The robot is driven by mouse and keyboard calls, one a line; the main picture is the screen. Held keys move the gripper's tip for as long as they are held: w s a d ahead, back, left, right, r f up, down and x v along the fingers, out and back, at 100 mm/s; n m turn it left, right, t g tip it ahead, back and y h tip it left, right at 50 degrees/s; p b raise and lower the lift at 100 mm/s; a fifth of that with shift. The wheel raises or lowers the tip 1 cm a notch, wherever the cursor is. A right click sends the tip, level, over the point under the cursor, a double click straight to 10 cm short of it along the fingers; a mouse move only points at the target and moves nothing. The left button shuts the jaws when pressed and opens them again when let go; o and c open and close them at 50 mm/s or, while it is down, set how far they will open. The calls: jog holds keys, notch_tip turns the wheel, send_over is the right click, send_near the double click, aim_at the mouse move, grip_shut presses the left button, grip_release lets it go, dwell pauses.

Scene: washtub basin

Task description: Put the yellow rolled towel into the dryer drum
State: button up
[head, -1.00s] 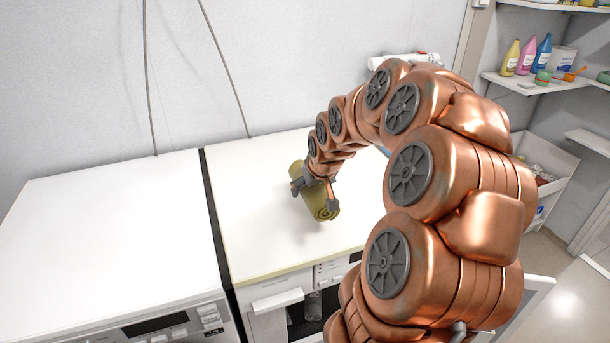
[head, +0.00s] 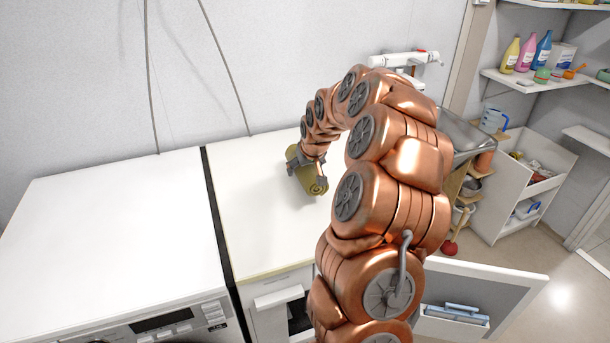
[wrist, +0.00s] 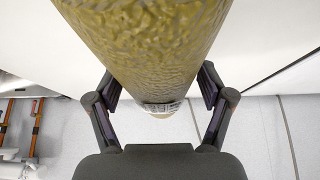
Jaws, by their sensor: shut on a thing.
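The yellow rolled towel (head: 310,181) is held in my gripper (head: 310,168) over the white top of the right-hand machine in the head view. My gripper is shut on the towel, with its fingers on either side of the roll. In the wrist view the towel (wrist: 145,40) fills the upper middle between the two fingers (wrist: 160,95). I cannot tell whether the towel touches the machine top. The dryer drum cannot be made out in these frames.
A white machine (head: 110,230) stands at the left, with a dark gap beside the second machine top (head: 250,230). An open white door (head: 480,290) sticks out at the lower right. A sink (head: 465,135), tap (head: 405,60) and shelves (head: 540,80) are at the right.

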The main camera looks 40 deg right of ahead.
jog(key=shift+f+p, duration=0.7)
jog(key=shift+f, duration=1)
jog(key=shift+f, duration=0.1)
jog(key=o, duration=1.3)
jog(key=shift+c, duration=0.2)
jog(key=shift+r, duration=0.2)
jog(key=shift+b+v, duration=1.5)
jog(key=shift+v, duration=4.5)
